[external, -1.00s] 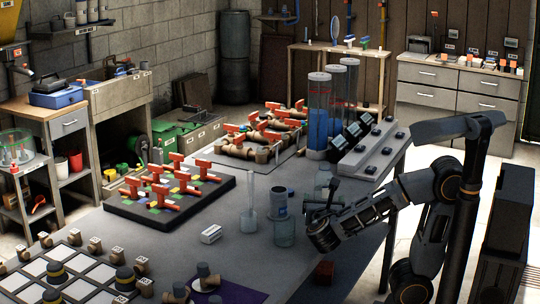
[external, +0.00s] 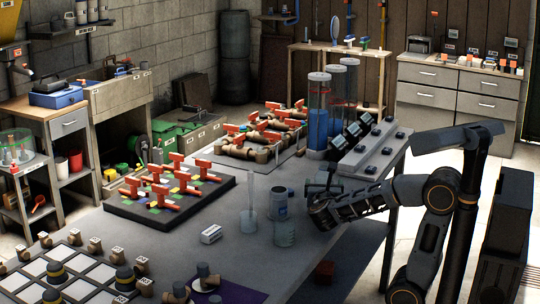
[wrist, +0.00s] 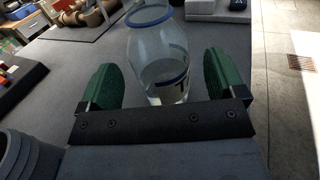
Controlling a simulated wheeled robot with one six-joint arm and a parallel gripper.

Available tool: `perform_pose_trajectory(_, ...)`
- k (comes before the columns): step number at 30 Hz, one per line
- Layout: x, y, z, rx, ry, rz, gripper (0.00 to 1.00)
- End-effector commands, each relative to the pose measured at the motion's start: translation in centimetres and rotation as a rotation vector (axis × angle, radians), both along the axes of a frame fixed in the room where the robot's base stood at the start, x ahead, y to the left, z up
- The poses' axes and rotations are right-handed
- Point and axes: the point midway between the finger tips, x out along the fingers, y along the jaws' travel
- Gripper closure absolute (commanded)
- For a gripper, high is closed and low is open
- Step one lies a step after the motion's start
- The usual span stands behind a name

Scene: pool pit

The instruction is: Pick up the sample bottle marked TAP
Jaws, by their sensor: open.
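A clear bottle (wrist: 158,62) with a blue rim stands upright on the table in the wrist view. A dark "T" shows on its label; the rest of the marking is hidden. The green finger pads of my gripper (wrist: 160,76) stand apart on either side of it, with visible room at both sides. The bottle's lower part is hidden behind the gripper's dark bar. In the external view my gripper (external: 320,190) is low at the table's right side, and the bottle there is mostly hidden by it.
A clear jar (external: 284,233), a grey container (external: 279,198) and a thin glass cylinder (external: 250,200) stand left of my gripper. Tall clear tubes (external: 318,120) and a sloped console (external: 368,152) stand behind. The table's right edge is close.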

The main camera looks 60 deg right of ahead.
Motion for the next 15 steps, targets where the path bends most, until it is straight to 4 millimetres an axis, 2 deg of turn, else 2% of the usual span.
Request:
perform_pose_trajectory(1,0.2,-0.8,-0.2,0.000,0.001,-0.004,0.11)
perform_pose_trajectory(6,0.9,-2.1,-0.1,0.000,0.000,-0.001,0.11)
perform_pose_trajectory(15,1.0,-2.3,0.0,0.000,0.000,0.001,0.11)
